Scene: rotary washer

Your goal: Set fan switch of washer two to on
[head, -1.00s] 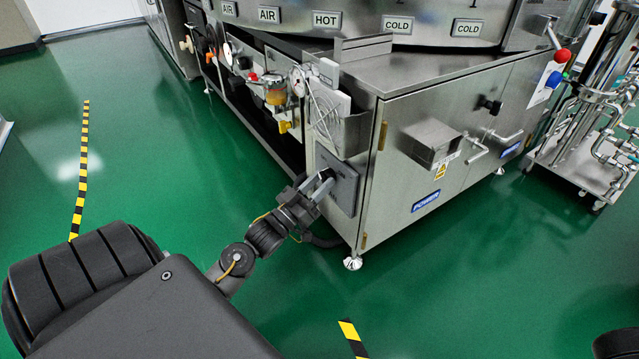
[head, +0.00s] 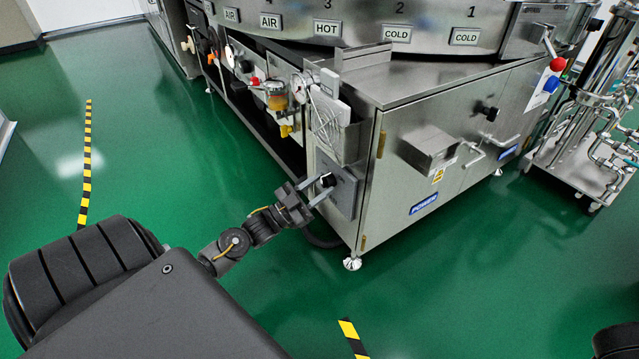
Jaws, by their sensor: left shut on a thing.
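The washer (head: 385,215) is a steel cabinet with a rotary top. On its left-facing side, low near the front corner, is a grey switch panel (head: 346,192) with a small black switch knob (head: 328,180). My left gripper (head: 323,188) is at this panel, its fingers on either side of the knob and shut on it. The fingers partly cover the knob, so I cannot tell its exact setting. No label naming the fan or washer two is readable. My right gripper is not in view.
A steel box (head: 430,148) juts from the front face. A pipework trolley (head: 585,150) stands at right. Green floor (head: 150,160) is clear at left.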

